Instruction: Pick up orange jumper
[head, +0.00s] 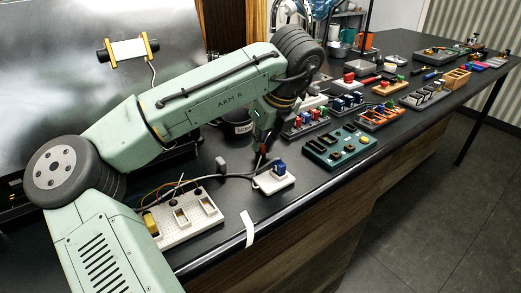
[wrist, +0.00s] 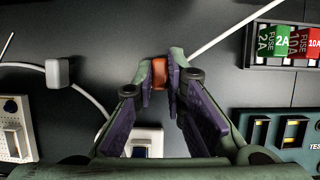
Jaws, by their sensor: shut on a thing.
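The orange jumper (wrist: 159,76) is a small block between the fingertips of my gripper (wrist: 160,80) in the wrist view. My gripper is shut on it, one fingertip on each side. In the head view my gripper (head: 262,150) points down above the dark bench, behind the white module with a blue block (head: 272,179). The jumper is too small there to make out clearly. In the wrist view the white module (wrist: 146,137) shows partly between the fingers. I cannot tell the jumper's exact height above the bench.
A white board with wires (head: 203,205) lies at the front left. A green board (head: 340,147) and a fuse tray (wrist: 285,62) lie to the right. A dark scrap cup (head: 238,128) stands behind my gripper. A grey cable (head: 236,174) crosses the bench. Several part trays fill the far right.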

